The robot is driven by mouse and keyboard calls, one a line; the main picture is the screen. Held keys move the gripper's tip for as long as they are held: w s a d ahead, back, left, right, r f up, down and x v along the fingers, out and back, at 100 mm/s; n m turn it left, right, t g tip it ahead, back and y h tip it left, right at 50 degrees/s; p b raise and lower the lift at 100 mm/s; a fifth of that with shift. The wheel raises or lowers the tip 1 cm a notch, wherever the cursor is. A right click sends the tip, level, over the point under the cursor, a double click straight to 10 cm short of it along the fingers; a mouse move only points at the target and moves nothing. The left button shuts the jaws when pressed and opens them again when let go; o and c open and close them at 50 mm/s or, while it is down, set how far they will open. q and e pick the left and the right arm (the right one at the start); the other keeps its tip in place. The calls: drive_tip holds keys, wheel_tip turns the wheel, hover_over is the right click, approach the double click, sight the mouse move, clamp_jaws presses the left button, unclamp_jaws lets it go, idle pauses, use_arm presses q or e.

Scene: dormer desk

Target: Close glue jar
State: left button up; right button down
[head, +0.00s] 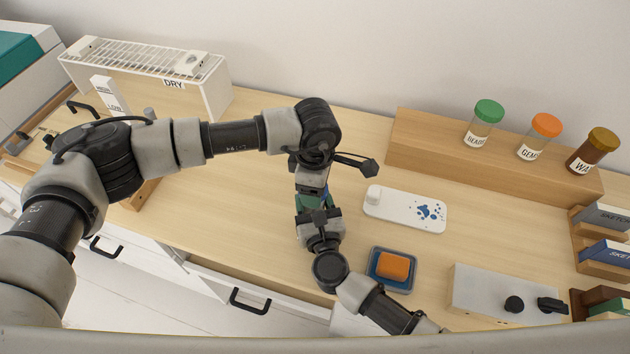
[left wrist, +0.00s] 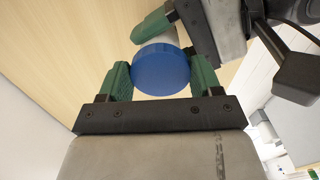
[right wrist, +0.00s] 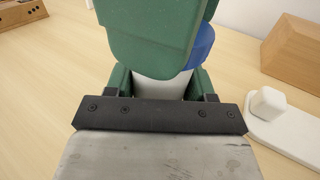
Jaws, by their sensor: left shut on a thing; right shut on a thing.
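The glue jar's blue lid (left wrist: 161,70) sits between the green fingers of my left gripper (left wrist: 158,63), which is shut on it. The jar's white body (right wrist: 160,88) is between the fingers of my right gripper (right wrist: 160,76), which is shut on it. The blue lid also shows in the right wrist view (right wrist: 203,46), at the top of the body, partly behind a left green finger. I cannot tell whether the lid is fully seated. In the head view both grippers meet mid-desk, left above right (head: 312,200), and they hide the jar.
A white plate with blue spots (head: 405,212) lies just right of the grippers. An orange sponge (head: 394,266) sits in a blue dish. A grey box with black knobs (head: 485,292) is at front right. Lidded jars stand on a wooden riser (head: 420,150). A drying rack (head: 215,95) is back left.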

use_arm(q)
drive_tip(key=m, duration=0.4)
drive_tip(key=shift+m, duration=0.3)
drive_tip(key=m, duration=0.6)
drive_tip(key=shift+s+a, duration=0.15)
drive_tip(key=m, duration=0.6)
drive_tip(key=shift+a+m, duration=0.1)
drive_tip(key=shift+m, duration=0.3)
drive_tip(key=m, duration=0.5)
drive_tip(key=shift+a, duration=0.1)
use_arm(e)
drive_tip(key=shift+f, duration=0.1)
use_arm(q)
drive_tip(key=o, duration=1)
wheel_tip(320, 180, up, 12)
use_arm(e)
drive_tip(key=shift+c, duration=1.5)
unclamp_jaws()
